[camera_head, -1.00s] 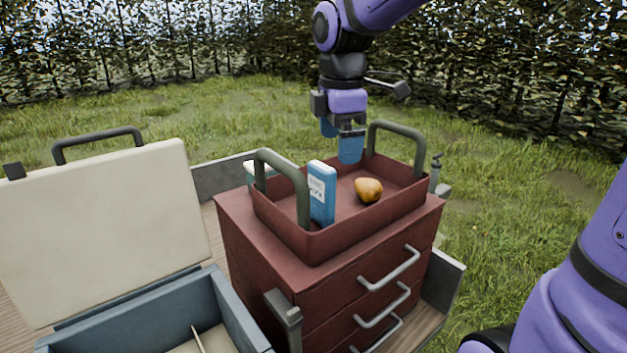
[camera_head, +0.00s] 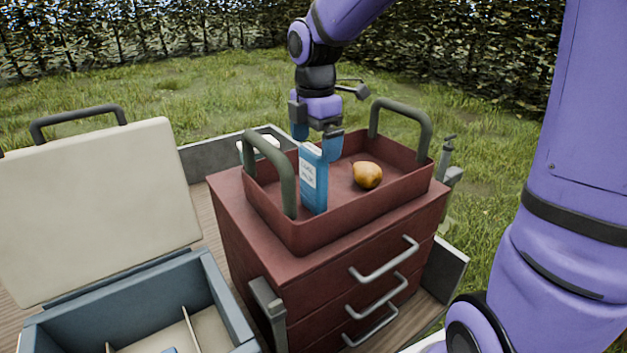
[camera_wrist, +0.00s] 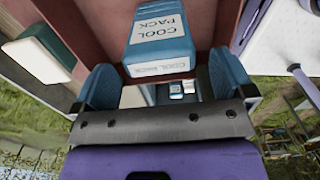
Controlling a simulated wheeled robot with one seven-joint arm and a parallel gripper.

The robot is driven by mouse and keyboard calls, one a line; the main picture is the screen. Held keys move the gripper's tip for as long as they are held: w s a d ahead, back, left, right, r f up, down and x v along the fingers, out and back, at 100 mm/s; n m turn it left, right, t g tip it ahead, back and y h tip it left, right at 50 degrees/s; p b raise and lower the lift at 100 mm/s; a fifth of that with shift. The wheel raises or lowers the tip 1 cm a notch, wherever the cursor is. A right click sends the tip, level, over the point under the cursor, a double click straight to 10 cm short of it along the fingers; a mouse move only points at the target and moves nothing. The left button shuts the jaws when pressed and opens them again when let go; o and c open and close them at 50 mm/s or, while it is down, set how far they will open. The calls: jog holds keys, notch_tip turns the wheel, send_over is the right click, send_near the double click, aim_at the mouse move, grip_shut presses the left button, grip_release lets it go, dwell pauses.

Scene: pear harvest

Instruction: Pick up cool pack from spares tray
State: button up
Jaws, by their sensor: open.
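The cool pack (camera_head: 313,180) is a blue slab with a white label, standing upright in the left part of the dark red spares tray (camera_head: 365,214). In the wrist view the cool pack (camera_wrist: 160,35) shows its "COOL PACK" lettering and lies just beyond the fingertips, roughly centred between them. My gripper (camera_head: 318,141) is open, with its blue fingers at the top of the pack; whether they touch it I cannot tell. In the wrist view my gripper (camera_wrist: 163,88) has a finger on each side and nothing gripped.
A yellow-brown pear (camera_head: 367,175) lies in the tray right of the pack. Grey arched handles (camera_head: 269,170) rise at both tray ends. The tray sits on a red drawer cabinet (camera_head: 330,285). An open blue cooler box (camera_head: 130,310) with a raised cream lid (camera_head: 95,210) stands left.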

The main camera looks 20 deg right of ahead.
aim_at(314, 162)
notch_tip(314, 162, down, 5)
jog(key=shift+a, duration=0.1)
dwell(0.3)
jog(key=c, duration=1)
jog(key=shift+w+r, duration=0.1)
jog(key=shift+r, duration=0.05)
